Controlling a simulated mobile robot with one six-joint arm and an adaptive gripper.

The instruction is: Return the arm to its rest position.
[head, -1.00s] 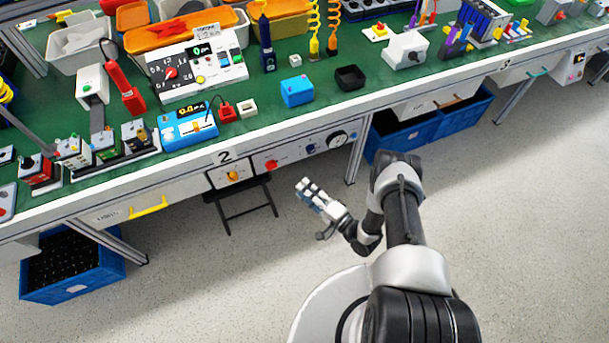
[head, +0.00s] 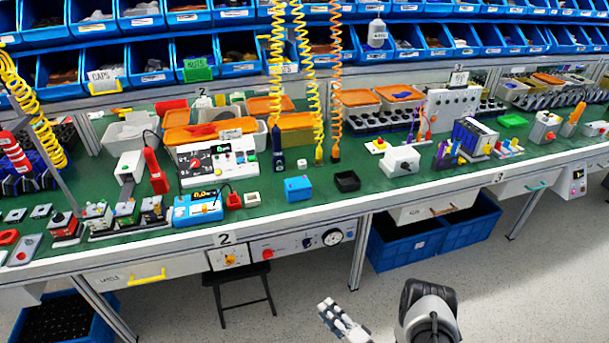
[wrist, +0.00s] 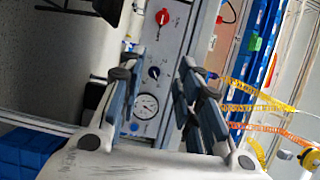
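My gripper (head: 328,312) is in front of the workbench, over the floor, at the lower middle of the head view. In the wrist view its two fingers (wrist: 157,75) are spread apart with nothing between them, so it is open and empty. Beyond them is the grey front panel (wrist: 178,45) under the bench edge, with a red knob (wrist: 162,17), a dark blue knob (wrist: 154,72) and a round gauge (wrist: 146,106). The gripper is clear of this panel. In the head view the panel also has a yellow-orange rotary knob (head: 230,260) under label 2. My arm's lower part is cut off.
The green-topped bench (head: 400,192) carries several devices and bins. A black stool (head: 238,280) stands beneath the panel. Blue crates (head: 400,246) sit under the bench to the right. The floor (head: 530,290) at lower right is clear.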

